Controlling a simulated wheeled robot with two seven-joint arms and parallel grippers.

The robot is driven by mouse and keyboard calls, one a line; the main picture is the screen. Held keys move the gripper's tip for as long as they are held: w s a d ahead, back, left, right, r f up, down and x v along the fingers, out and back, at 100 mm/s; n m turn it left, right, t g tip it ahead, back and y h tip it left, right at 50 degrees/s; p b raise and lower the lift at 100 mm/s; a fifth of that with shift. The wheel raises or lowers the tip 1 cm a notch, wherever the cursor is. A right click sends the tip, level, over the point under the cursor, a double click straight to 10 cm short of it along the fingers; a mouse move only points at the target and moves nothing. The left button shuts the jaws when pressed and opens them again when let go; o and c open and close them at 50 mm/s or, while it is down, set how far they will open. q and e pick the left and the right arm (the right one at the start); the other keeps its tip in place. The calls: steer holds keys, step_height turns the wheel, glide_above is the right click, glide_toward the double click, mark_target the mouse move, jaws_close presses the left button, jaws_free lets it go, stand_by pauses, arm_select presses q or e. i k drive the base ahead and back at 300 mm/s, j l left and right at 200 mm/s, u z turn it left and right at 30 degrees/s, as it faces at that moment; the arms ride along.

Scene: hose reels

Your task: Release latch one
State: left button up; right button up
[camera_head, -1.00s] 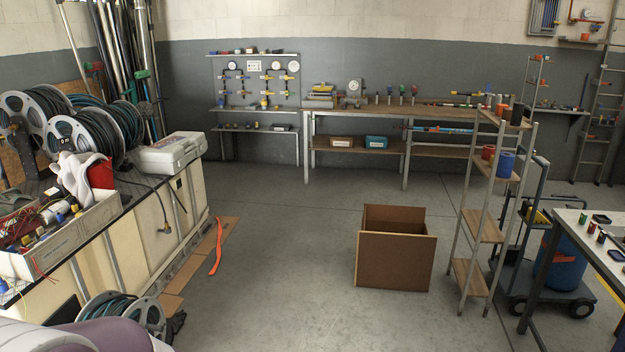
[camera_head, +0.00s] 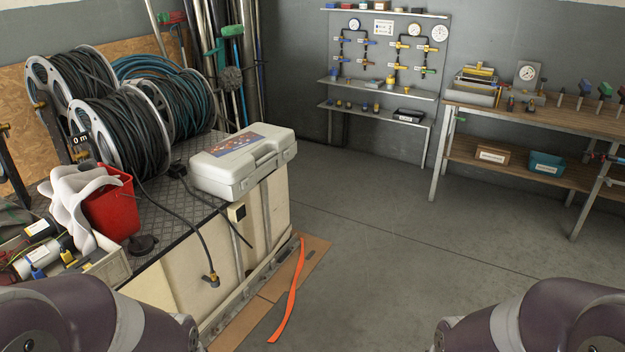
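Hose reels stand on the bench at the left: a front reel with black hose (camera_head: 120,135), one behind it (camera_head: 75,85), and one with dark hose to the right (camera_head: 190,105). A dark bracket with a "0 m" label (camera_head: 82,138) stands beside the front reel. A light grey hard case (camera_head: 240,165) lies shut on the bench's right end. No part is clearly marked as latch one, and I cannot tell which part it is. Only my arm links show at the bottom corners. Both grippers are out of view.
A red bucket (camera_head: 112,205) with white cloth and a crate of tools (camera_head: 98,265) crowd the bench's near left. An orange strip (camera_head: 290,292) lies on the floor. A wooden workbench (camera_head: 530,125) stands at right. The middle floor is clear.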

mark_target(245, 184)
steer(key=i+l+u, duration=0.1)
steer(key=i+u, duration=0.15)
steer(key=i, duration=0.3)
steer(key=i+l+u, duration=0.3)
steer(key=i, duration=0.2)
steer(key=i+z, duration=0.4)
steer(key=i+j+z, duration=0.1)
steer(key=i+z, duration=0.25)
steer(key=i, duration=0.2)
